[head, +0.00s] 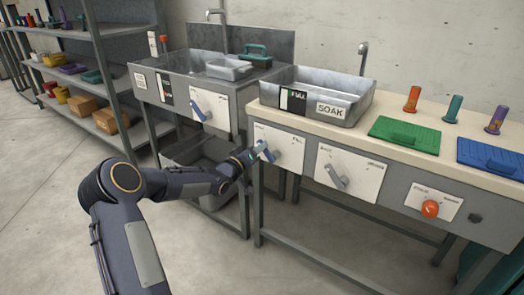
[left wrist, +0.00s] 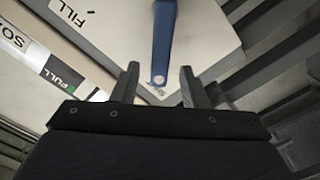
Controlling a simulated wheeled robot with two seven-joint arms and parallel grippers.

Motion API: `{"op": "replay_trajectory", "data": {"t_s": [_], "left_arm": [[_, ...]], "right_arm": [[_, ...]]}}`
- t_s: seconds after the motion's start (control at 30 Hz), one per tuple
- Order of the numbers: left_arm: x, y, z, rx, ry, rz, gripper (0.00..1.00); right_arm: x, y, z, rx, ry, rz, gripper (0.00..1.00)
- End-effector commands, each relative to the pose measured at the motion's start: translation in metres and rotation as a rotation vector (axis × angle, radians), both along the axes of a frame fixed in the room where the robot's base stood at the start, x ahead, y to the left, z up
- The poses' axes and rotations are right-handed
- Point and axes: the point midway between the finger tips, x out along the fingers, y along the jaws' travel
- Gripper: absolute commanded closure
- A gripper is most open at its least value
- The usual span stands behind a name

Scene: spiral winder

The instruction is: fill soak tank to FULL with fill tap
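The soak tank (head: 345,112) is a grey metal basin with a SOAK label on the worktop; I cannot tell its water level. A dark gauge (head: 293,101) marked FULL is on its front. The fill tap is a blue lever (head: 266,151) on a white plate (head: 291,146) below the tank. My left gripper (head: 248,157) is at the lever. In the left wrist view my left gripper (left wrist: 157,88) is open, and the end of the blue lever (left wrist: 163,42) lies between and just beyond its fingertips. I cannot tell whether they touch. My right gripper is not in view.
A grey lever (head: 337,178) and an orange knob (head: 430,209) are on plates to the right. Green (head: 405,135) and blue (head: 492,158) trays lie on the worktop. Another sink (head: 205,65) with a blue lever stands left. A shelf (head: 95,75) is further left. The floor in front is clear.

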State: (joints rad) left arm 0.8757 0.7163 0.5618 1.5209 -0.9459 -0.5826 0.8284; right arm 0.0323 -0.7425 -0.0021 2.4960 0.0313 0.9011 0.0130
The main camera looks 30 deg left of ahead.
Motion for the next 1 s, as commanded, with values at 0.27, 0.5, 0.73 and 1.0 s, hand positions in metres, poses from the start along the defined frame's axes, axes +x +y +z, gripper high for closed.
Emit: {"op": "replay_trajectory", "data": {"t_s": [0.27,0.5,0.73,1.0], "left_arm": [[0.029,-0.003,-0.001,0.001,0.001,0.0,0.6],[0.03,-0.003,0.0,0.001,0.002,-0.001,0.6],[0.03,-0.003,0.0,0.001,0.003,0.0,0.85],[0.03,-0.003,0.0,0.001,0.003,0.0,1.0]], "right_arm": [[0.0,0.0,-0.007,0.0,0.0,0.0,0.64],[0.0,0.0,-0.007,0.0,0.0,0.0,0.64],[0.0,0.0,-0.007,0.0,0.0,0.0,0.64],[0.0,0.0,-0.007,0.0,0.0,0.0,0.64]]}}
